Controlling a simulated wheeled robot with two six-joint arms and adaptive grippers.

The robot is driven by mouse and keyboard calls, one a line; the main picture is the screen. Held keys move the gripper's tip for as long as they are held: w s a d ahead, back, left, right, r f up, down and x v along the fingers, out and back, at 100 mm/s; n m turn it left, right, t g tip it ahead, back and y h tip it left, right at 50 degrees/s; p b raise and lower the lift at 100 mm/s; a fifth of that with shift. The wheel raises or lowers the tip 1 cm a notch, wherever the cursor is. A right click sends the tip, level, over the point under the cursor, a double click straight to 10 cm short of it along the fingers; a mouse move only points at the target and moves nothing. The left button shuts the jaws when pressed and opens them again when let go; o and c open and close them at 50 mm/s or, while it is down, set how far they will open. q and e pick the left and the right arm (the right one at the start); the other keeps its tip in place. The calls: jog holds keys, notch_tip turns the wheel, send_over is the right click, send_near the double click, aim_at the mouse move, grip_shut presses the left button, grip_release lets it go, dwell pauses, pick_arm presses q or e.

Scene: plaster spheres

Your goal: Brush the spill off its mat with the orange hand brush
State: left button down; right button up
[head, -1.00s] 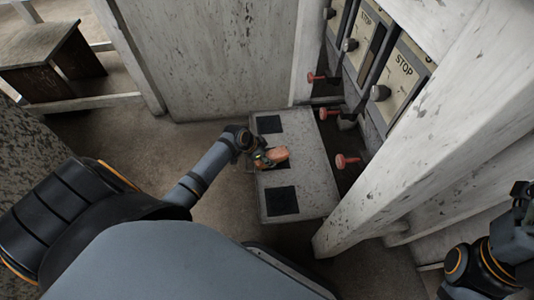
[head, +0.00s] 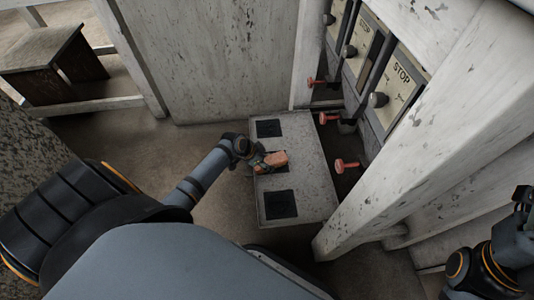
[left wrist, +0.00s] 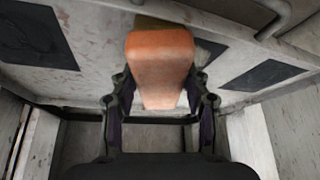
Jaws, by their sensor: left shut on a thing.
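My left gripper (head: 255,158) is shut on the orange hand brush (head: 273,160), above the middle of a pale speckled slab (head: 308,180). In the left wrist view the brush (left wrist: 160,60) stands out between the two fingers, its orange block towards the camera. One dark square mat (head: 268,128) lies at the slab's far end and another (head: 280,204) at its near end. The brush and gripper cover most of the middle mat, a bit of which shows in the left wrist view (left wrist: 208,50). I cannot make out the spill.
Right of the slab stands a panel (head: 398,88) marked STOP, with levers and red knobs (head: 346,165). A thick pale post (head: 425,130) slants close to the slab's right side. A pale wall (head: 220,60) stands behind. A dark wooden bench (head: 50,65) is far left.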

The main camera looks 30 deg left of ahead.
pick_arm(q)
jog(key=shift+s+a+f+g, duration=0.3)
jog(key=shift+s+a+f, duration=0.15)
jog(key=shift+s+a, duration=0.2)
jog(key=shift+w+d, duration=0.5)
jog(key=shift+w, duration=0.15)
jog(key=shift+w+d+r+b, duration=0.2)
jog(key=shift+w+d, duration=0.25)
jog(key=shift+w, duration=0.2)
jog(key=shift+w+d+r+b, duration=0.1)
jog(key=shift+w+d+b, duration=0.05)
jog(key=shift+w+d, duration=0.4)
jog(key=shift+a+f, duration=0.1)
